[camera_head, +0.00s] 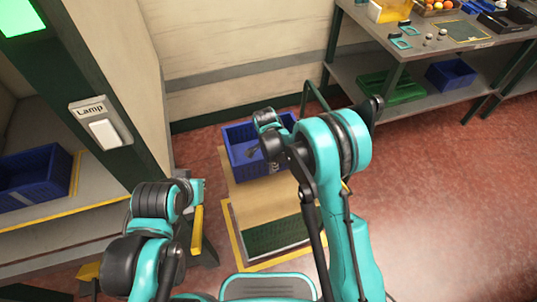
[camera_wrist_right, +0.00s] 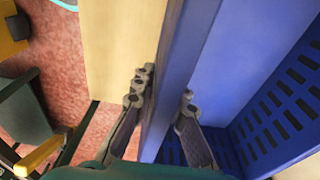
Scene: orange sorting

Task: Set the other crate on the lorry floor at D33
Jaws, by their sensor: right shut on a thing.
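A blue crate (camera_head: 236,137) is at the middle of the head view, over the far end of a tan board (camera_head: 262,196). I cannot tell whether it rests on the board or hangs just above it. My right gripper (camera_wrist_right: 162,104) is shut on the crate's wall, one finger on each side; the slotted inside (camera_wrist_right: 285,115) shows in the right wrist view. Another blue crate (camera_head: 38,176) stands on the grey, yellow-edged lorry floor (camera_head: 80,224) at left. My left arm is low at left; its gripper does not show. No D33 mark is readable.
A dark green post (camera_head: 85,95) with a Lamp switch (camera_head: 104,134) stands beside the lorry floor. A grey bench (camera_head: 440,50) at upper right holds oranges and tools, with a green crate (camera_head: 392,87) and a blue crate (camera_head: 450,74) below. The red floor (camera_head: 440,190) is clear at right.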

